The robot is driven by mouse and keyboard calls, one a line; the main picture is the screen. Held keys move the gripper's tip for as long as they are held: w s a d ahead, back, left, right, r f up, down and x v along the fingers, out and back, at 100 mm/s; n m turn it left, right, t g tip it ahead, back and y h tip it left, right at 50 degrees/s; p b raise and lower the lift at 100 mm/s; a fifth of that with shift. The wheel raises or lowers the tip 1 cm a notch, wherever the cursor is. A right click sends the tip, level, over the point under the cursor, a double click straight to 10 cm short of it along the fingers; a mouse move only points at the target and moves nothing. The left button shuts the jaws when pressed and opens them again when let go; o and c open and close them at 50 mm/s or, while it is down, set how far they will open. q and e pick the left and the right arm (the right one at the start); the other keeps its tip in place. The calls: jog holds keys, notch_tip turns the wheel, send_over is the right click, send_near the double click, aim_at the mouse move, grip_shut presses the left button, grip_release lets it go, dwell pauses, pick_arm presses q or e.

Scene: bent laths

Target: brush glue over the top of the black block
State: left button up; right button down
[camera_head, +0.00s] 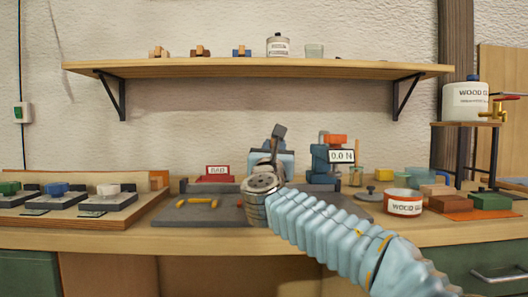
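My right arm comes in from the lower right in a pale blue sleeve. Its metal wrist hides most of my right gripper (274,158), so I cannot see whether the fingers are apart or hold anything. My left gripper is out of view. A glue pot (404,202) labelled "WOOD GL…" with a red-orange rim stands on the bench right of my arm. A glass jar (356,176) with a thin stick, possibly a brush, stands behind it. I cannot pick out a black block with certainty; the wrist hides part of the grey mat (180,214).
A tray of dark stands (110,199) with green, blue and white pieces is at left. A red "BAD" sign (217,172) and a blue gauge (328,160) stand behind the mat. A glue tank (466,102) and a green block (490,200) are at right. A shelf (180,68) runs above.

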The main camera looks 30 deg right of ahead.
jog(key=shift+s+d, duration=0.25)
jog(key=shift+d, duration=0.1)
notch_tip(320, 180, up, 6)
jog(key=p, duration=0.5)
jog(key=shift+p, duration=0.3)
notch_tip(320, 180, up, 3)
jog(key=p, duration=0.2)
jog(key=shift+p, duration=0.35)
dwell(0.5)
